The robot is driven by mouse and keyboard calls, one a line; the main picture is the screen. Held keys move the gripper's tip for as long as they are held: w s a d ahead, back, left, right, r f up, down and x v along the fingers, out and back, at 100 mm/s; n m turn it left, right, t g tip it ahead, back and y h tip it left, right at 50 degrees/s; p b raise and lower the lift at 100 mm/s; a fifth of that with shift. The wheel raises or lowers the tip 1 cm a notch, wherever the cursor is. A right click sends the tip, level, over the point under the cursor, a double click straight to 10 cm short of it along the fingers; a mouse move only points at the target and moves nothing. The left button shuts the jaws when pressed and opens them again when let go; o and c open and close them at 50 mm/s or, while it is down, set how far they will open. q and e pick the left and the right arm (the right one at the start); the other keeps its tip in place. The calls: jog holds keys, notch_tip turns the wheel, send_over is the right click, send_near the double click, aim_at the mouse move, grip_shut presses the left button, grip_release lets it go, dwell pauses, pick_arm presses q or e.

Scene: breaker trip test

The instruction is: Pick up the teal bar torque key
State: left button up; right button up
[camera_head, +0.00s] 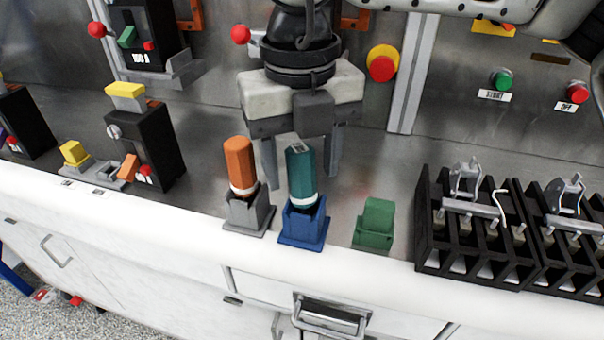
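The teal bar torque key (301,176) stands upright in a blue holder (304,224) near the counter's front edge. It has a white ring near its lower end. My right gripper (302,178) comes down from above and behind it. Its two fingers are spread apart, one on the left and one on the right of the teal key in the picture. The fingers look clear of the key; the exact depth between them is hard to tell. My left gripper is not in view.
An orange key (240,163) stands in a grey holder (249,212) close on the left. A green holder (377,222) is to the right. Black racks (477,232) with metal clips stand farther right. A black breaker (146,148) is at left, and a panel with buttons rises behind.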

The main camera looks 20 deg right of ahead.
jog(key=c, duration=1)
jog(key=shift+r, duration=0.1)
